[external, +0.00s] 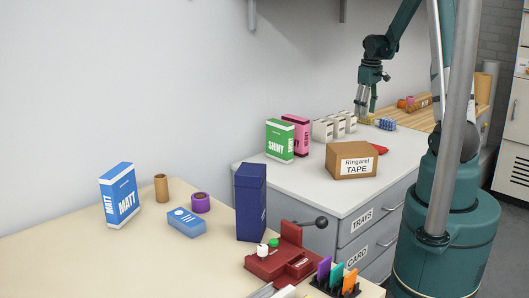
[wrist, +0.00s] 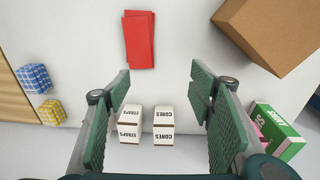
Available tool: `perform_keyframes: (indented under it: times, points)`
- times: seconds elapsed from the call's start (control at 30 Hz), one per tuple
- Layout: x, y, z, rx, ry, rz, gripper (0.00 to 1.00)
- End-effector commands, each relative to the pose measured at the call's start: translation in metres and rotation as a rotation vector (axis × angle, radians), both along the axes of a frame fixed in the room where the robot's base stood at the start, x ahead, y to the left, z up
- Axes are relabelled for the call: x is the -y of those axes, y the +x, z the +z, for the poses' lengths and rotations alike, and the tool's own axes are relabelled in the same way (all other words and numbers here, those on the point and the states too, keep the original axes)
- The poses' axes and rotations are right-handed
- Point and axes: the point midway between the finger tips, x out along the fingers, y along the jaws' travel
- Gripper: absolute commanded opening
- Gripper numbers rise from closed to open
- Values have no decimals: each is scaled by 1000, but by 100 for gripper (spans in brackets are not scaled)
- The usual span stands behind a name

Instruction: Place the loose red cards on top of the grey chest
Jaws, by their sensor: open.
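The loose red cards (wrist: 139,42) lie flat and overlapping on a pale top in the wrist view. In the external view, a bit of red (external: 382,149) shows behind the cardboard tape box, which hides the rest. The grey chest (external: 318,200) has a pale top and drawers labelled TRAYS and CARD; the red lies on that top. My gripper (external: 366,112) is above the back of the chest top. In the wrist view my gripper (wrist: 160,85) is open and empty, with the cards beyond its fingertips, apart from them.
The cardboard tape box (external: 352,160) stands beside the cards. White boxes (wrist: 147,124) marked STRAPS and CORES, a green box (external: 280,141), a pink box (external: 301,134), and blue (wrist: 34,78) and yellow (wrist: 51,112) checked blocks stand around. A bench (external: 60,250) with more items is in front.

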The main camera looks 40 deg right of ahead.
Motion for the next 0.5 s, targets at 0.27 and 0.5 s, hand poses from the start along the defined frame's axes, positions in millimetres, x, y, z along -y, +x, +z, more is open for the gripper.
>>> perform_keyframes:
  times: [0.27,0.5]
  points:
    - [-65,7,48,56,-32,4,53]
    - [-120,5,83,109,-53,4,53]
